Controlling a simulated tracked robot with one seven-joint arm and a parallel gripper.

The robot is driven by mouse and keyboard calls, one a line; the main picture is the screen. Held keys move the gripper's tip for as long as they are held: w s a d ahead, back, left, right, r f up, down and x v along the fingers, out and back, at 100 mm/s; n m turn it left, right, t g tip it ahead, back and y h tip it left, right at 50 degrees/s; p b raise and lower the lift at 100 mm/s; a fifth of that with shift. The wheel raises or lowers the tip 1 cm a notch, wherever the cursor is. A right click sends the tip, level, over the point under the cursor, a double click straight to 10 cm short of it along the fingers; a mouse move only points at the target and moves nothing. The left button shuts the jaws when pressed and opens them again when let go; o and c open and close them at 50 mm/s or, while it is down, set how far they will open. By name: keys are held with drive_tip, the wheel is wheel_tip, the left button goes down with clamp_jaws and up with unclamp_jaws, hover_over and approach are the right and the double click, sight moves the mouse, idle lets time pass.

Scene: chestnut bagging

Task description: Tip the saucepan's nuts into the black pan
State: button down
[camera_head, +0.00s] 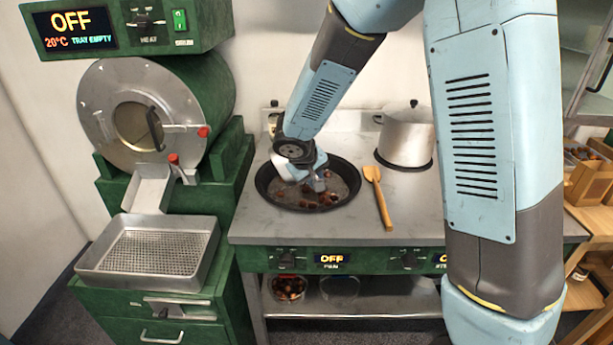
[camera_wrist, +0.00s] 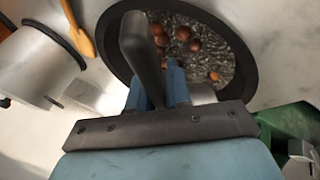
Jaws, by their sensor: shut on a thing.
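The black pan (camera_head: 263,191) sits on the stove top with several brown nuts (camera_head: 309,200) lying in it. It also shows in the wrist view (camera_wrist: 243,60), with nuts (camera_wrist: 184,33) on its dark, speckled floor. My gripper (camera_head: 318,182) is low over the pan, pointing down. In the wrist view my gripper (camera_wrist: 163,78) is shut on a dark grey handle (camera_wrist: 142,55), which looks like the saucepan's. A bit of shiny metal (camera_wrist: 203,95) behind the fingers may be the saucepan's body. Most of it is hidden by my gripper, so its tilt and contents cannot be told.
A wooden spatula (camera_head: 378,198) lies right of the pan, and a lidded pot (camera_head: 405,138) stands behind it. A green roaster (camera_head: 150,110) with a metal tray (camera_head: 150,250) stands left. A bowl of nuts (camera_head: 288,289) and a clear bowl (camera_head: 341,290) sit on the lower shelf.

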drive_tip(key=shift+w+d+f+m+g+y, duration=0.15)
drive_tip(key=shift+d+f+m+g+y, duration=0.2)
drive_tip(key=shift+y, duration=0.45)
drive_tip(key=shift+w+d+f+m+g+y, duration=0.15)
drive_tip(key=shift+d+f+y, duration=0.25)
drive_tip(key=shift+y, duration=0.4)
drive_tip(key=shift+w+d+g+y, duration=0.1)
drive_tip(key=shift+d+g+y, duration=0.1)
drive_tip(key=shift+d+y, duration=0.35)
drive_tip(key=shift+w+d+g+y, duration=0.1)
drive_tip(key=shift+d+g+y, duration=0.15)
drive_tip(key=shift+y, duration=0.6)
drive_tip(key=shift+w+d+f+m+g+y, duration=0.15)
drive_tip(key=shift+d+m+y, duration=0.15)
drive_tip(key=shift+y, duration=0.4)
drive_tip(key=shift+w+d+f+m+g+y, duration=0.1)
drive_tip(key=shift+d+f+m+y, duration=0.2)
drive_tip(key=shift+y, duration=0.4)
drive_tip(key=shift+d+y, duration=0.25)
drive_tip(key=shift+y, duration=0.35)
drive_tip(key=shift+d, duration=0.1)
